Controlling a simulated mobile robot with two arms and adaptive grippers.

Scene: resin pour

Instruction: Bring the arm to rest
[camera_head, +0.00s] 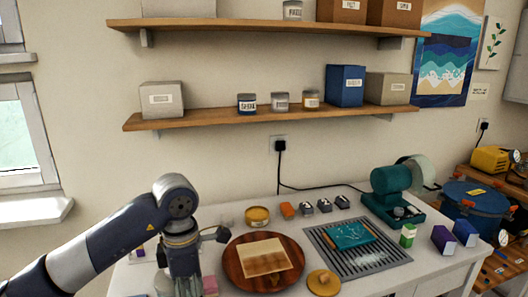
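My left arm (110,240) comes in from the left and bends down at the table's left side. Its gripper end (185,285) points down at the bottom edge of the picture, left of the round wooden board (236,273). The fingertips are hidden or cut off, so I cannot tell whether it is open or holds anything. My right gripper is not in view.
A pale rectangular panel (262,258) lies on the wooden board. A wooden-lidded round piece (323,281) is nearby. A teal piece (350,235) lies on a grey grate (385,256). A teal dispenser (392,183) and small boxes (443,239) stand right. Shelves hang above.

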